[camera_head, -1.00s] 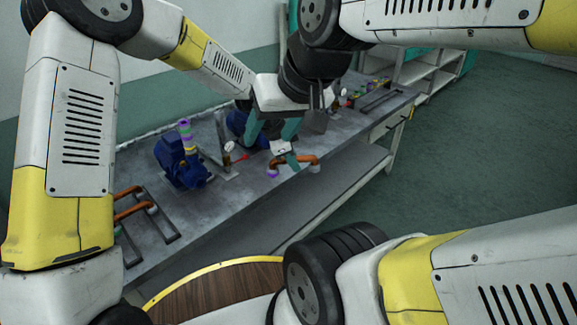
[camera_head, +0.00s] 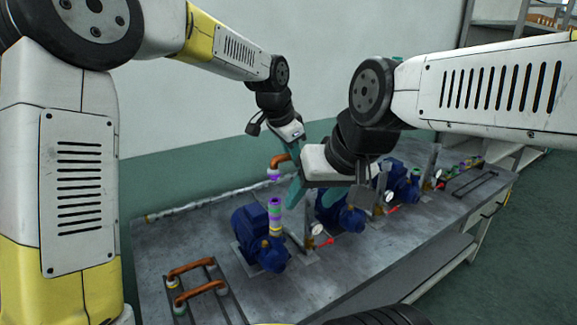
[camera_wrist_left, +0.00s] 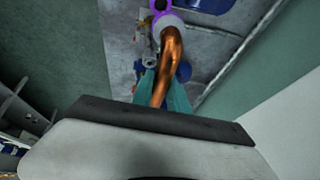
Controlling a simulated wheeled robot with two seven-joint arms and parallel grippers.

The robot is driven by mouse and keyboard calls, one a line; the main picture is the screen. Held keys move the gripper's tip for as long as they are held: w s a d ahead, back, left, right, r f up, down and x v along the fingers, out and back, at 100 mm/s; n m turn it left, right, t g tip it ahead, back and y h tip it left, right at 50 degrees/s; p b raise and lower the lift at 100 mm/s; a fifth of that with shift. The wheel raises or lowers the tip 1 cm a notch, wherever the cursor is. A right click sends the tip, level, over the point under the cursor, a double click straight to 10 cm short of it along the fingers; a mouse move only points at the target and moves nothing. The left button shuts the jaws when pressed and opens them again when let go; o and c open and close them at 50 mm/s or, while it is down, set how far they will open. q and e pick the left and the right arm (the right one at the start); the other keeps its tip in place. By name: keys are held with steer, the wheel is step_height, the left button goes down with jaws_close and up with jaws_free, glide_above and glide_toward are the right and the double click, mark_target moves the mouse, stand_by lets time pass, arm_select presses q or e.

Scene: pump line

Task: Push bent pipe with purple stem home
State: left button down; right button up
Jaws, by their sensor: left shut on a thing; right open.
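The orange bent pipe (camera_head: 278,161) with a purple end is held in the air by my left gripper (camera_head: 291,158). Its purple end points down and hangs above the upright stem (camera_head: 275,214) of the nearest blue pump (camera_head: 258,240), with a gap between them. In the left wrist view the pipe (camera_wrist_left: 172,57) runs up from between the teal fingers to a purple ring (camera_wrist_left: 160,5). My right gripper (camera_head: 325,196) is open beside the stem, at its right; its teal fingers hang down and partly overlap the left gripper in view.
Two more orange pipes (camera_head: 196,281) lie in a dark rack at the front left of the grey bench (camera_head: 330,270). More blue pumps (camera_head: 345,216), gauges (camera_head: 317,229) and red-handled valves stand to the right. A wall is close behind the bench.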

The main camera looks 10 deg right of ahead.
arm_select(q)
step_height(320, 180, down, 6)
steer(key=shift+f, duration=0.15)
stand_by(0.6)
steer(key=shift+f, duration=0.45)
stand_by(1.3)
steer(key=shift+r, duration=0.3)
stand_by(0.6)
steer(key=c, duration=1.6)
jaws_free()
steer(key=shift+o, duration=0.3)
steer(key=o, duration=0.5)
steer(key=shift+v, duration=3.05)
